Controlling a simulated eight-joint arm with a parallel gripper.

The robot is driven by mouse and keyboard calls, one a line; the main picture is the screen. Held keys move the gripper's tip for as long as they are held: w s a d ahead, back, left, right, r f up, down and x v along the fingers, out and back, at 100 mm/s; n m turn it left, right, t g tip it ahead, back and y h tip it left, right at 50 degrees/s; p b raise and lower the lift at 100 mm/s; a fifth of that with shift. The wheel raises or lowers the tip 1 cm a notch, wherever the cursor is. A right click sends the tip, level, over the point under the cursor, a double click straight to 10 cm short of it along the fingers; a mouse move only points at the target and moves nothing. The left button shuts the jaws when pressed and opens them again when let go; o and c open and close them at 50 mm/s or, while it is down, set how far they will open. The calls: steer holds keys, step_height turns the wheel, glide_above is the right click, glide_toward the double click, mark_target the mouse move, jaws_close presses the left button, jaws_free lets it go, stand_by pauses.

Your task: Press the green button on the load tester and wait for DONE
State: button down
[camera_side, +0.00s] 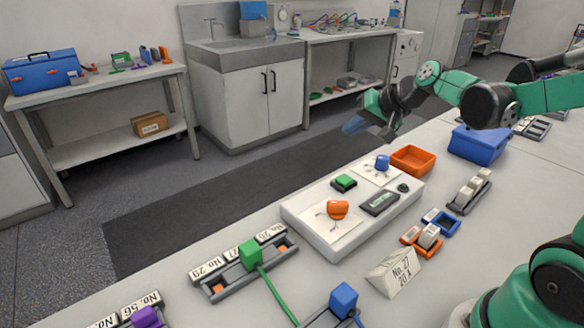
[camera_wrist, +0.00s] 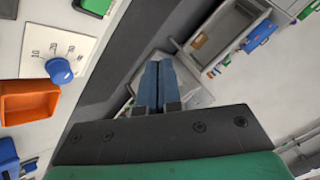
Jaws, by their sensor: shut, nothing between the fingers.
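The load tester (camera_side: 293,212) is a white box on the bench in the side view. Its green button (camera_side: 344,182) sits on a dark base near the back edge, and part of it shows at the top edge of the wrist view (camera_wrist: 97,5). An orange knob (camera_side: 337,209), a blue knob (camera_side: 382,162), a small display (camera_side: 380,203) and a round black part (camera_side: 403,188) are also on top. The display text is too small to read. My gripper (camera_side: 352,125) is raised behind the tester, apart from the button. Its blue fingers (camera_wrist: 158,85) are together and empty.
An orange bin (camera_side: 413,160) and a blue bin (camera_side: 478,144) stand right of the tester. A card (camera_side: 395,272) reading "No. 27 20 A" stands in front. Air around my gripper is clear.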

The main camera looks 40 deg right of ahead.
mark_target(339, 177)
steer(key=shift+f, duration=4.4)
steer(key=shift+f, duration=0.1)
steer(key=shift+f, duration=0.3)
steer(key=shift+f, duration=0.5)
steer(key=shift+r, duration=0.95)
steer(key=shift+r, duration=2.5)
steer(key=shift+a, duration=0.1)
